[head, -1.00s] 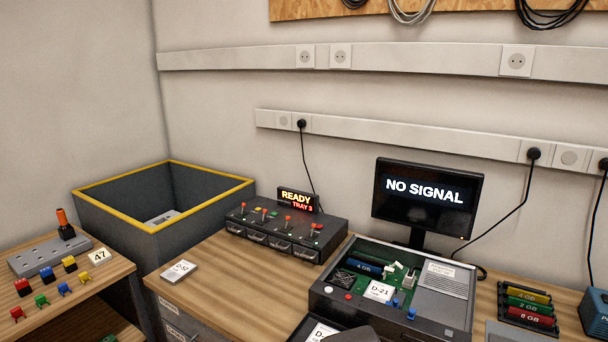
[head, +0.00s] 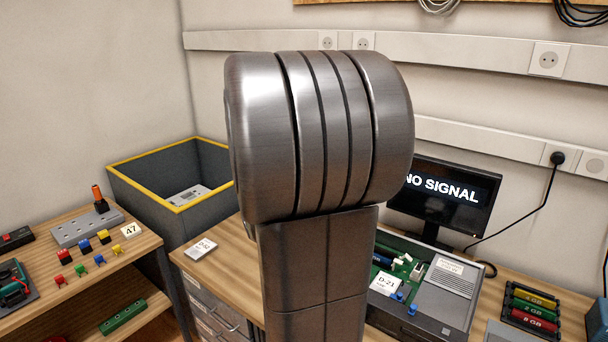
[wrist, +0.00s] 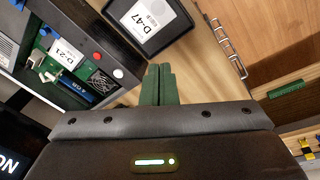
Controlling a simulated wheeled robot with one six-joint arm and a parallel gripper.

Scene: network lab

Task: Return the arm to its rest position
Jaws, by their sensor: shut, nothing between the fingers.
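My gripper (wrist: 159,84) shows in the wrist view, its two green fingers together with nothing between them. It is above the wooden desk (wrist: 205,60), close to the open computer case (wrist: 102,45) labelled D-21 and a dark box (wrist: 182,20) labelled D-47. I cannot tell its exact height. In the head view my arm rises large and upright in the middle, and the gripper itself does not show there. The arm hides part of the desk behind it.
The open case (head: 446,297) and a NO SIGNAL monitor (head: 443,205) stand right of my arm. A yellow-rimmed grey bin (head: 153,215) and a side bench (head: 110,262) with coloured connectors are at left. Drawer handles (wrist: 228,45) stick out from the desk front.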

